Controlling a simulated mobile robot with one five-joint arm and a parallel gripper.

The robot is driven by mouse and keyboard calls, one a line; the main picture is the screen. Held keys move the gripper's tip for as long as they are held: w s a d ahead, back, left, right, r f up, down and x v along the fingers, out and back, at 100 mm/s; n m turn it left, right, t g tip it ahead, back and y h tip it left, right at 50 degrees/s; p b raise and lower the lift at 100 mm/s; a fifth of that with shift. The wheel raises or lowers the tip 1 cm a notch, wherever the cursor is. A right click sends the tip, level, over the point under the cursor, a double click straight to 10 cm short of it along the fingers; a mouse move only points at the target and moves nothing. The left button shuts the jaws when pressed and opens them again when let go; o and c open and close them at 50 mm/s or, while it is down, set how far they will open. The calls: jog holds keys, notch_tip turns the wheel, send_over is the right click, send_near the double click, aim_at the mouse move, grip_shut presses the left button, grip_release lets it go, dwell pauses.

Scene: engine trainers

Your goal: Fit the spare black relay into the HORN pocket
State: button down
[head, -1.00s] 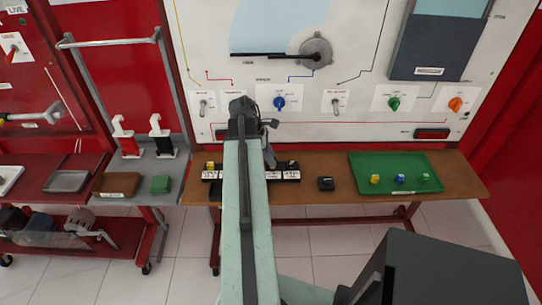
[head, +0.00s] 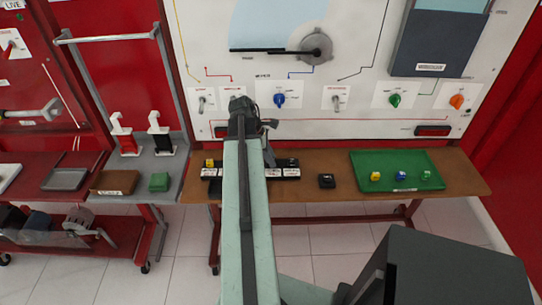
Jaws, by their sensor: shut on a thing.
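My gripper (head: 266,128) is partly in view at the far end of my raised arm, in front of the white panel and above the back of the brown bench. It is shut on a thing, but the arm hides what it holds. A row of dark pockets with white labels (head: 291,172) stands on the bench, its middle covered by my arm. The labels are too small to read, so I cannot tell which pocket is HORN. A small black block (head: 326,181) sits alone on the bench, right of the row; I cannot tell whether it is a relay.
A green tray (head: 420,162) with yellow, blue and green blocks stands at the right of the brown bench (head: 460,182). A yellow block (head: 209,163) is at the row's left end. The white panel (head: 350,100) with knobs and switches rises behind. Bare bench lies around the black block.

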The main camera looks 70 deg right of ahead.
jog(key=c, duration=1.1)
grip_release()
jog(key=o, duration=0.5)
jog(key=shift+s, duration=0.1)
notch_tip(320, 180, up, 8)
jog(key=p, duration=0.8)
jog(key=shift+r, duration=0.15)
jog(key=shift+s, duration=0.15)
